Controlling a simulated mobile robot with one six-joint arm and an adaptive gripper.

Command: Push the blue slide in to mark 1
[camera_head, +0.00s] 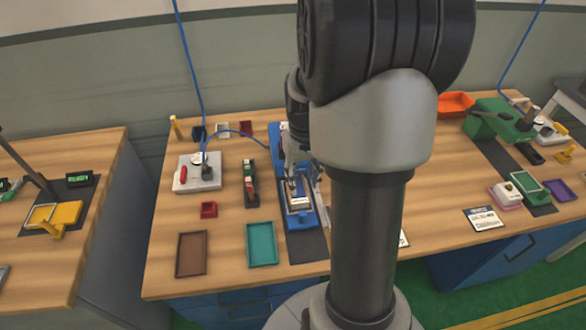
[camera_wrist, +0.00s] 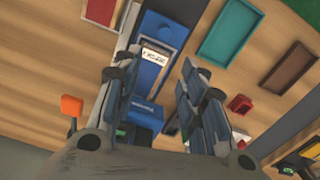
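The blue slide device (camera_head: 301,218) stands on a dark mat on the wooden bench, just left of my arm's column in the head view. It carries a pale labelled plate; the wrist view also shows the blue body (camera_wrist: 165,33) beyond my fingers, with a white label and a blue block. Mark 1 is too small to read. My gripper (camera_wrist: 158,72) is open, its two fingers spread apart, with blue parts of the device visible between them. In the head view it is above the device and partly hidden by my arm. I cannot tell whether it touches the slide.
A teal tray (camera_head: 262,244) and a brown tray (camera_head: 191,254) lie left of the device. A dark rack (camera_head: 250,183), a small red box (camera_head: 208,210) and a grey station (camera_head: 197,172) stand farther left. A green press (camera_head: 500,120) and orange bin (camera_head: 455,103) are at right.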

